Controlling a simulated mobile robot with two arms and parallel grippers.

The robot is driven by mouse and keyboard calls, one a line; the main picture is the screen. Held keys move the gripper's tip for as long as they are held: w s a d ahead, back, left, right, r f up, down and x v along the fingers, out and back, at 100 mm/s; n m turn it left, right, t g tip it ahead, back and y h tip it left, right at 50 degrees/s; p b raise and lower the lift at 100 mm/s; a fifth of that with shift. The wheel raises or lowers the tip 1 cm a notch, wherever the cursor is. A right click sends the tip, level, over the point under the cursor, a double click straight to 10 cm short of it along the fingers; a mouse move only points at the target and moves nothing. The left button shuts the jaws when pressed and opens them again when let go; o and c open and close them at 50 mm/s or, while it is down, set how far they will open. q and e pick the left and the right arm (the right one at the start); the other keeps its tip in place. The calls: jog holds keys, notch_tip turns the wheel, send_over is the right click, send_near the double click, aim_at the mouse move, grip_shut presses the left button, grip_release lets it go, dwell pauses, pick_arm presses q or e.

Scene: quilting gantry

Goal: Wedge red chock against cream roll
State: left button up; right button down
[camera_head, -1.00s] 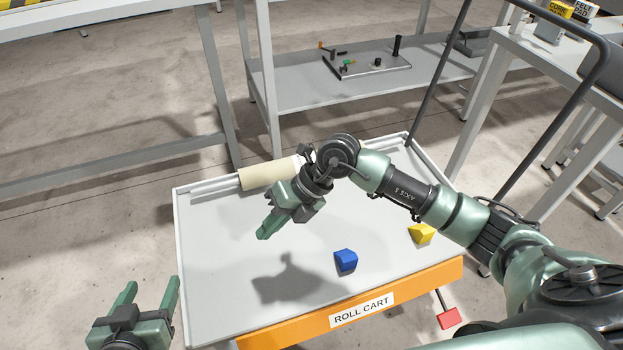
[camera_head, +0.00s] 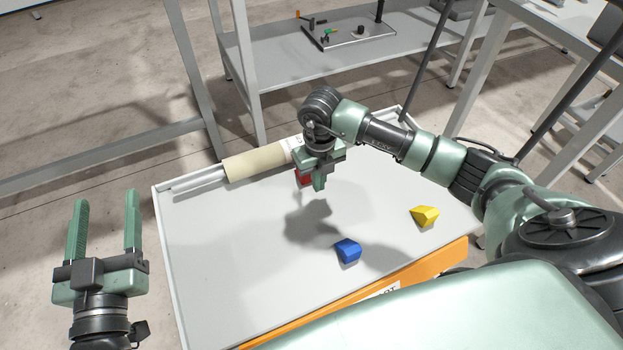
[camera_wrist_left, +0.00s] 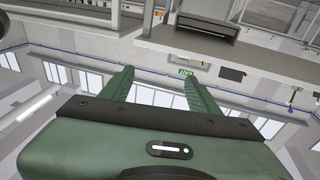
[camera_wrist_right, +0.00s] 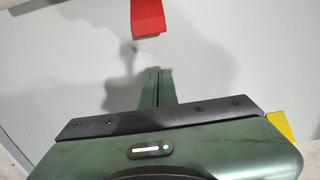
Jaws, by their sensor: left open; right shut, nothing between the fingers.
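The cream roll (camera_head: 255,162) lies along the back edge of the roll cart's tray on a pale core, and a corner of it shows in the right wrist view (camera_wrist_right: 50,6). The red chock (camera_head: 303,180) is on the tray near the roll's right part, partly hidden by my right gripper (camera_head: 319,186). It shows more clearly in the right wrist view (camera_wrist_right: 147,16), ahead of the fingertips and apart from them. Whether it touches the roll is hidden. My right gripper is shut and empty above the tray. My left gripper (camera_head: 105,199) is open and empty, left of the cart.
A blue chock (camera_head: 347,251) and a yellow chock (camera_head: 425,216) sit on the front right of the tray (camera_head: 215,270). The tray's left and middle are clear. A shelf (camera_head: 285,85) with a small tool board stands behind the cart.

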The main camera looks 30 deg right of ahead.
notch_tip(320, 180, down, 3)
jog(key=shift+b, duration=0.4)
jog(key=w+b, duration=0.1)
jog(key=w, duration=0.2)
jog(key=shift+w+d+f, duration=0.1)
jog(key=shift+w, duration=0.25)
pick_arm(q)
jog(key=s+r+t+h, duration=0.1)
jog(key=s+r+t, duration=0.1)
jog(key=r, duration=0.3)
jog(key=s+r+t+h, duration=0.1)
jog(key=s+r+t, duration=0.1)
jog(key=r+t, duration=0.2)
jog(key=shift+s+r+t, duration=0.3)
jog(key=shift+r+t, duration=0.1)
jog(key=shift+r, duration=0.25)
pick_arm(e)
jog(key=shift+w, duration=0.2)
pick_arm(q)
jog(key=shift+d, duration=0.1)
